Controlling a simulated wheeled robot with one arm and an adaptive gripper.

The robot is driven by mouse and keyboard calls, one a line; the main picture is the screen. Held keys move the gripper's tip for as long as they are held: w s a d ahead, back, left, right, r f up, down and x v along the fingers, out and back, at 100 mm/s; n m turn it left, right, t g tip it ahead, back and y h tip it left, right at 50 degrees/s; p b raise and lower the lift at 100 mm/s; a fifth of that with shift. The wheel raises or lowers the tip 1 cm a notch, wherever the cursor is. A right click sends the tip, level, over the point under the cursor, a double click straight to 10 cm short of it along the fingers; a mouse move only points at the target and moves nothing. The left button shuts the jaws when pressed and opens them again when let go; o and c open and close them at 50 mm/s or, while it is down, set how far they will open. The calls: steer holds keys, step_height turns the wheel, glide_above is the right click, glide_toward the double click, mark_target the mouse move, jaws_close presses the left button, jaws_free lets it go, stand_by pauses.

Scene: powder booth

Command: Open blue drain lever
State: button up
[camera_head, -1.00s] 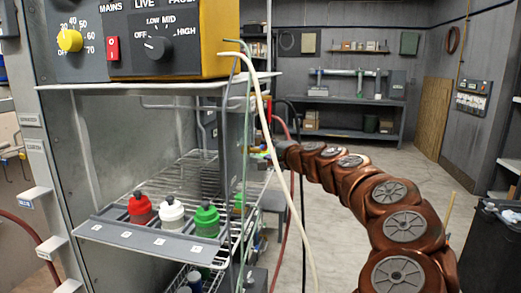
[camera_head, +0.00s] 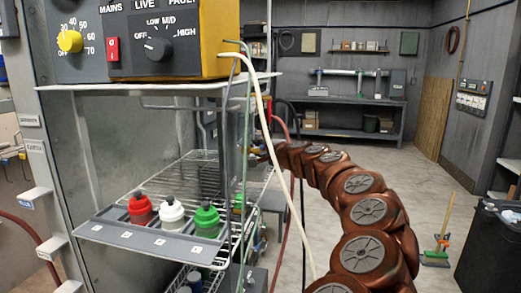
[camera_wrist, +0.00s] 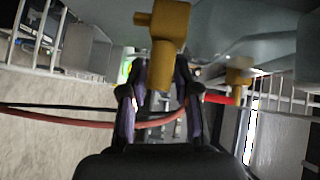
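I cannot make out a blue drain lever in either view. In the wrist view, a yellow pipe fitting (camera_wrist: 172,18) points down at the top middle, under a grey surface. My gripper (camera_wrist: 160,72) is open, with two dark purple-tinted fingers apart on either side of the fitting's lower end. I cannot tell whether they touch it. A second yellow fitting (camera_wrist: 238,82) with a red hose sits to the right. In the head view, my brown arm reaches to the booth's right side, and its end is hidden behind hoses.
Cream and green hoses (camera_head: 290,170) hang beside the arm. The wire rack (camera_head: 165,180) holds red (camera_head: 140,208), white (camera_head: 171,212) and green (camera_head: 207,218) bottles. Red and black hoses (camera_wrist: 60,120) cross the wrist view. A broom (camera_head: 441,240) and dark bin (camera_head: 490,250) stand right.

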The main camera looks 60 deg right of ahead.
jaws_close()
